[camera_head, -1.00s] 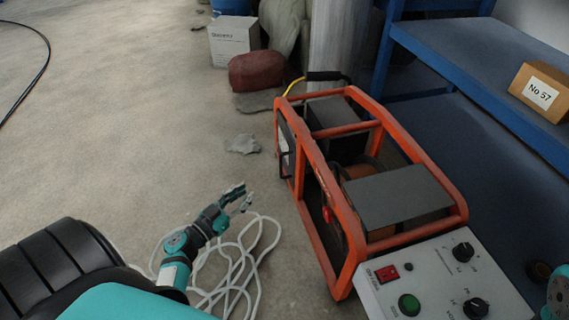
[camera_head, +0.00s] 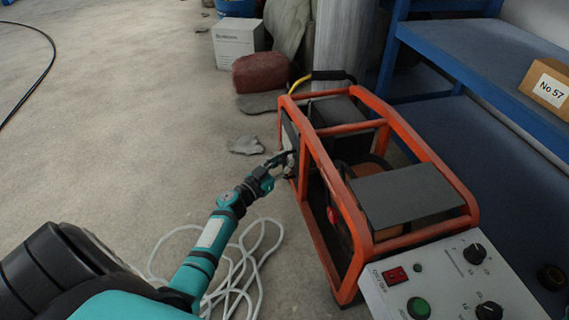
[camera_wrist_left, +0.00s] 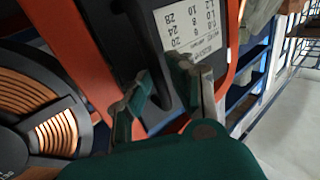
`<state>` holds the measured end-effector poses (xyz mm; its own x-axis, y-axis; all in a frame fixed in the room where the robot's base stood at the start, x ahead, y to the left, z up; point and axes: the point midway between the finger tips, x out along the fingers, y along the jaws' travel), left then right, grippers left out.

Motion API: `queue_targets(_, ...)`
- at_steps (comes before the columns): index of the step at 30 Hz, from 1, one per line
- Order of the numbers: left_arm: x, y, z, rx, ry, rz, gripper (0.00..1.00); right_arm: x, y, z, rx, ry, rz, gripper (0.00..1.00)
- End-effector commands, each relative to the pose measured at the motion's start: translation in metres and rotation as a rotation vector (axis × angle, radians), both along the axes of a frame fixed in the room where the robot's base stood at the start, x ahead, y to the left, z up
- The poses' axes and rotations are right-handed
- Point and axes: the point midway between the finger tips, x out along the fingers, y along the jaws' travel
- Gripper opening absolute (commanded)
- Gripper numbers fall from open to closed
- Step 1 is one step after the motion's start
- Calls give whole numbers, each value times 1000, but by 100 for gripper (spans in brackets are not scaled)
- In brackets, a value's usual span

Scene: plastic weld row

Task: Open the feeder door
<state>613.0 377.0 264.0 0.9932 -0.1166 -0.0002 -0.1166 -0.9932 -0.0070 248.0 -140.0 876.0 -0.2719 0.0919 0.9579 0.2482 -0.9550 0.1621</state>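The feeder is a machine in an orange tube frame (camera_head: 384,120) on the floor. Its dark door panel (camera_head: 290,131) is on the left side near the far end and looks closed. In the left wrist view the panel (camera_wrist_left: 119,38) carries a white label with numbers (camera_wrist_left: 191,33) and a dark upright handle (camera_wrist_left: 164,92). My left gripper (camera_head: 281,160) is at the door; in the left wrist view its fingers (camera_wrist_left: 163,88) are apart, one on each side of the handle. Contact with the handle is unclear. My right gripper is not in view.
A copper-coloured wire spool (camera_wrist_left: 48,125) sits beside the door. A grey control box (camera_head: 455,282) with knobs stands at the front right. A white cable (camera_head: 240,262) lies coiled on the floor. A blue bench (camera_head: 480,72) is at the right.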

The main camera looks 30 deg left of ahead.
Motion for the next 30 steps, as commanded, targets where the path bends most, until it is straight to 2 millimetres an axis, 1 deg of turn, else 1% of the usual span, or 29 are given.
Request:
queue_targets(7,1,0,0,0,0,0,21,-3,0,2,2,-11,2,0)
queue_targets(8,1,0,0,0,0,0,18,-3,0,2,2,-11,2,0)
queue_targets(12,1,0,0,0,0,-1,0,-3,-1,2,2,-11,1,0)
queue_targets(26,0,-1,0,0,0,-3,0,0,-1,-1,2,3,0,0)
queue_targets(30,-2,1,-1,0,1,-5,0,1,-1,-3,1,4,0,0)
